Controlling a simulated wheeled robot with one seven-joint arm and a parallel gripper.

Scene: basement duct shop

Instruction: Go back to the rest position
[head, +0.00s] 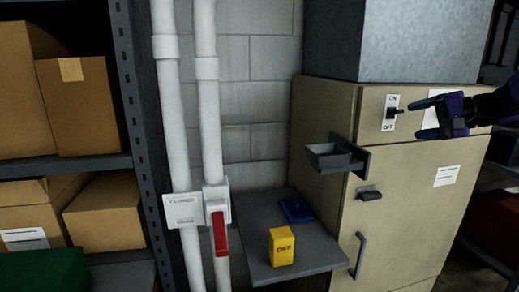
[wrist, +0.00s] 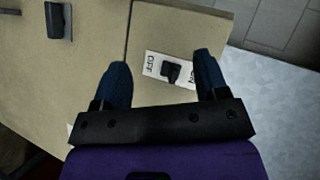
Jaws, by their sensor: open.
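My gripper (head: 432,118) is at the upper right in the head view, open and empty, in front of the beige cabinet (head: 330,110). In the wrist view the open fingers (wrist: 162,82) stand on either side of the black switch (wrist: 171,72) on its white ON/OFF plate. I cannot tell whether they touch it. In the head view the switch (head: 394,112) sits just left of the fingertips, its lever pointing out to the right.
A small grey tray (head: 330,158) juts from the cabinet's side. White pipes (head: 172,120) with a red handle (head: 220,233) and a box rack (head: 128,90) stand left.

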